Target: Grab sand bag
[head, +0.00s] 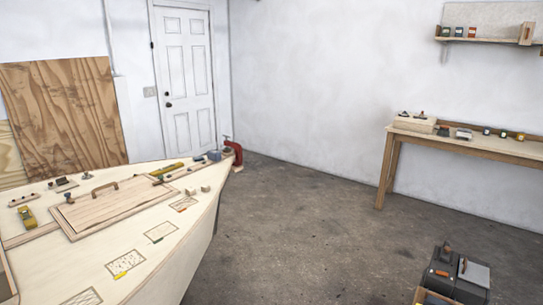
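I cannot make out anything that is clearly a sand bag in the head view. The plywood hull (190,235) fills the left side, with its pointed end toward the back. On its deck lies a wooden panel with a handle (105,207). Several small rectangular outlines with speckled or plain insides, one of them a speckled patch (124,263) with a yellow item at its edge, lie along the deck. Neither of my grippers is in view.
A red clamp (233,154) sits at the hull's tip. A dark toolbox (452,275) stands at the lower right. A wooden workbench (465,146) and a wall shelf (485,40) hold small items. Plywood sheets (65,110) lean beside the white door (186,75). Bare floor (310,225) lies between.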

